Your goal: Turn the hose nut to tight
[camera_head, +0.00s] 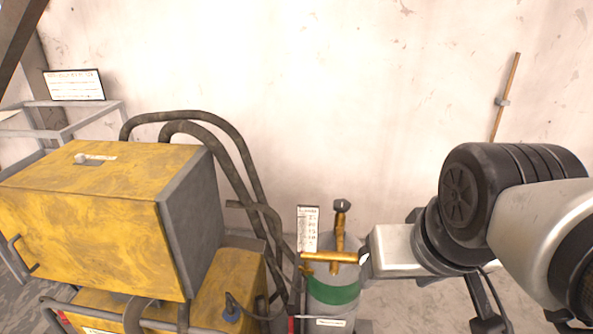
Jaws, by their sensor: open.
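A gas cylinder with a green band (333,291) stands at the lower middle in the head view. A brass valve (338,228) rises from its top, with a dark knob at the upper end. A horizontal brass piece (328,257) crosses it, and a smaller brass fitting (307,269) shows at its left, near the dark hose. I cannot tell for certain which brass part is the hose nut. My gripper (364,266) comes in from the right, just beside the valve's right side. Its jaws are open, seen side-on and partly hidden, with nothing visibly held.
A yellow machine (100,210) with a grey end panel fills the left. Dark hoses (215,140) loop from behind it down towards the cylinder. A white scale card (308,228) stands behind the valve. A pale wall closes the back; a thin wooden rod (507,95) leans there.

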